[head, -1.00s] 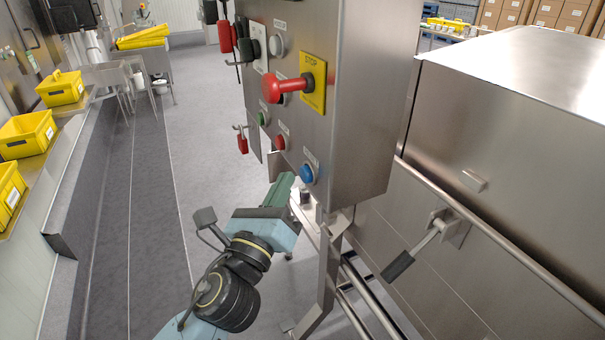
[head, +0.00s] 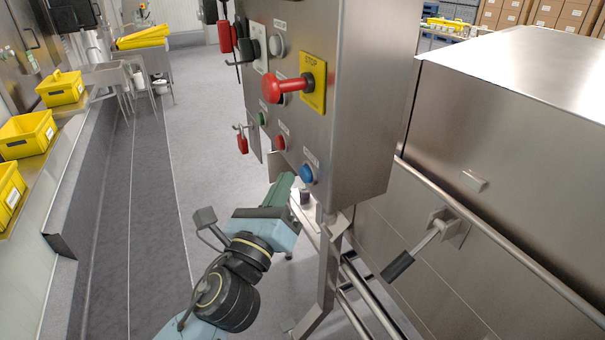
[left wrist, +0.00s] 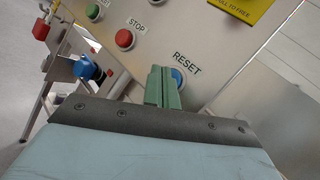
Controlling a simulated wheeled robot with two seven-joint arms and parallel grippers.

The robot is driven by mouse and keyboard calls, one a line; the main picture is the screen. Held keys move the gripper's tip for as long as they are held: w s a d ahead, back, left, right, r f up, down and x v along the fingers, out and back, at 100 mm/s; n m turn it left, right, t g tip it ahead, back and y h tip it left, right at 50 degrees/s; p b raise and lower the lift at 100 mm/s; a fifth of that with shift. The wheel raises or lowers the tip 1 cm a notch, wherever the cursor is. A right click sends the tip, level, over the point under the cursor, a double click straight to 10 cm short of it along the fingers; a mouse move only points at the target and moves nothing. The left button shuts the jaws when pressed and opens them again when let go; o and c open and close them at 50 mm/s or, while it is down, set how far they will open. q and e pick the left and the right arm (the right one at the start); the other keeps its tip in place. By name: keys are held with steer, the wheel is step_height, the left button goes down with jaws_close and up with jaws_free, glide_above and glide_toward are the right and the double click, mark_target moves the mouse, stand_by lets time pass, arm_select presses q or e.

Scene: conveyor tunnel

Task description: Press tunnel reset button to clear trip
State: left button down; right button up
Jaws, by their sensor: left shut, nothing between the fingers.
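The blue reset button (head: 308,173) is at the lower right of the steel control panel (head: 348,120). In the left wrist view the blue button (left wrist: 177,77), under the label RESET, is partly hidden behind the green fingers. My left gripper (head: 284,184) is shut and empty, just below and left of the button in the head view. In the left wrist view its closed fingertips (left wrist: 162,72) overlap the button's left side. I cannot tell whether they touch it. My right gripper is not in view.
A red stop button (head: 281,142) and a green button (head: 262,118) sit on the same panel. A large red emergency stop (head: 285,86) sticks out above them. A steel housing with a lever (head: 410,255) stands at the right. Open floor lies left.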

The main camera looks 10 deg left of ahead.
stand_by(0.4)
arm_select(q)
steer(key=shift+w+d, duration=0.25)
steer(key=shift+d, duration=0.1)
steer(key=shift+w+d, duration=0.3)
steer(key=shift+d, duration=0.15)
stand_by(0.8)
stand_by(0.3)
steer(key=shift+s+a+p, duration=0.3)
steer(key=shift+s+a, duration=0.25)
steer(key=shift+a, duration=0.25)
steer(key=shift+s+a, duration=0.7)
steer(key=shift+a, duration=0.35)
steer(key=shift+s+a, duration=0.7)
steer(key=shift+a, duration=0.35)
steer(key=shift+f, duration=0.1)
